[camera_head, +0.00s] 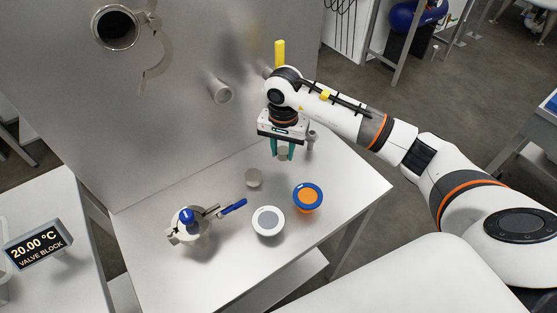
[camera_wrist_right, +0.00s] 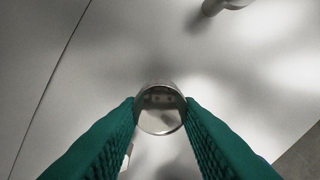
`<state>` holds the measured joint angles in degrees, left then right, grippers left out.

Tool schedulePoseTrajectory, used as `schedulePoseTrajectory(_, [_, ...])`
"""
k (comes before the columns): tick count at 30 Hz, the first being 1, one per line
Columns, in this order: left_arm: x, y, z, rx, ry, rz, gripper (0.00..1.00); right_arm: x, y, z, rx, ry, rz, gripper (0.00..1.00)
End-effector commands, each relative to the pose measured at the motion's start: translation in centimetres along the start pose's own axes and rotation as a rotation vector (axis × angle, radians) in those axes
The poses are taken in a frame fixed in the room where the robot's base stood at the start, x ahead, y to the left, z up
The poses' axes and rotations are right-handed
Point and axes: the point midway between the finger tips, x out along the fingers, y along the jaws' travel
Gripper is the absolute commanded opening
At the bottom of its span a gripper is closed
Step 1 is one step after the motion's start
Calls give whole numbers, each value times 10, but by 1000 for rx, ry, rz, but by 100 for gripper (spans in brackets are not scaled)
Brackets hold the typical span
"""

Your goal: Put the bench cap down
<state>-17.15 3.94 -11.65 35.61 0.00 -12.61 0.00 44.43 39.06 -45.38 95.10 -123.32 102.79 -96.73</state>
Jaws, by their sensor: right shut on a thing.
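My right gripper (camera_head: 282,150) is over the back part of the white bench, pointing down. Its teal fingers are shut on a small round metal cap (camera_head: 283,156). In the right wrist view the shiny cap (camera_wrist_right: 160,109) sits between the two teal fingertips (camera_wrist_right: 160,104), its round face toward the camera. The bench (camera_head: 335,170) lies below it. The cap seems held above the bench top, but the gap is hard to judge. My left gripper is not in view.
The bench's right side is clear.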

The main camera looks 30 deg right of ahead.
Motion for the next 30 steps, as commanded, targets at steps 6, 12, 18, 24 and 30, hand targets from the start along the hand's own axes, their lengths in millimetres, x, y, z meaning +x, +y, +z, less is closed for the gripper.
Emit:
schedulePoseTrajectory(6, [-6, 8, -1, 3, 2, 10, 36, 18, 0, -1, -1, 3, -1, 0])
schedulePoseTrajectory(12, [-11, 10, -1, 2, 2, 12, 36, 43, 0, -1, -2, 2, 0, 0])
schedulePoseTrajectory(18, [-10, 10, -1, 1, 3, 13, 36, 44, 0, 0, -2, -1, 2, 0])
schedulePoseTrajectory(24, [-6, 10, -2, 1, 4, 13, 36, 47, 1, 0, -3, -1, 2, 35])
schedulePoseTrajectory(30, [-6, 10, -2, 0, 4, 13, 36, 47, 1, 0, -2, -1, 2, 53])
